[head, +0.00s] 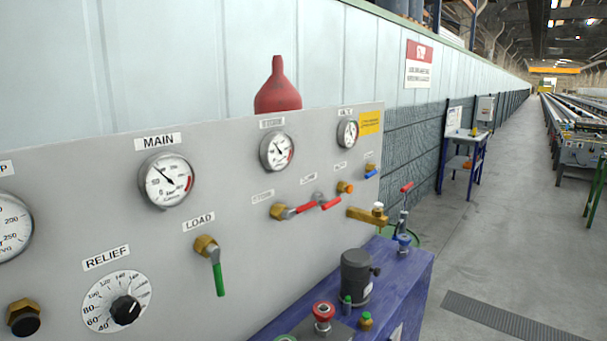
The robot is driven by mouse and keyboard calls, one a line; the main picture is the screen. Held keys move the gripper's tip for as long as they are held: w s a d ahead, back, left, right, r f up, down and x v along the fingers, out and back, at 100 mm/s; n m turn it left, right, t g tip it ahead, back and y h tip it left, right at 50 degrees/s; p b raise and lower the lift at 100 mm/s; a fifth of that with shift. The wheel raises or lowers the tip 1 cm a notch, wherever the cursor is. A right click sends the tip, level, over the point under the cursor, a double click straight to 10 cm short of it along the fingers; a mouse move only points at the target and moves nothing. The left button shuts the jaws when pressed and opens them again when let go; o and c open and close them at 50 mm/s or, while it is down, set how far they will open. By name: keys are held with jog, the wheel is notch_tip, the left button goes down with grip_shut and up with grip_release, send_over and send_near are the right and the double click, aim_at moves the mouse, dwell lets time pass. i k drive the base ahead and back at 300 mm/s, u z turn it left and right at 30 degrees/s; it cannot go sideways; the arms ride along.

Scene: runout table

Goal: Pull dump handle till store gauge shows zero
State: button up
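A grey panel (110,215) carries several round gauges and valves. The gauge under a label that seems to read STORE (277,151) is at the panel's upper middle; its needle points up and left, but its figures are too small to read. Below it, two red-handled levers sit close together: a left one (305,208) on a brass valve and a right one (331,203). Both handles slope. The small labels above them are too blurred to tell which is the dump handle. My gripper is not in view.
The MAIN gauge (166,181), green LOAD handle (217,276) and RELIEF dial (117,302) are on the panel's left part. A blue bench (405,277) bearing a dark cylinder (356,276) stands in front. Open concrete floor (500,230) lies right.

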aim_at(328, 205)
jog(key=z, duration=1.45)
jog(key=i, duration=1.5)
jog(key=u, duration=3.65)
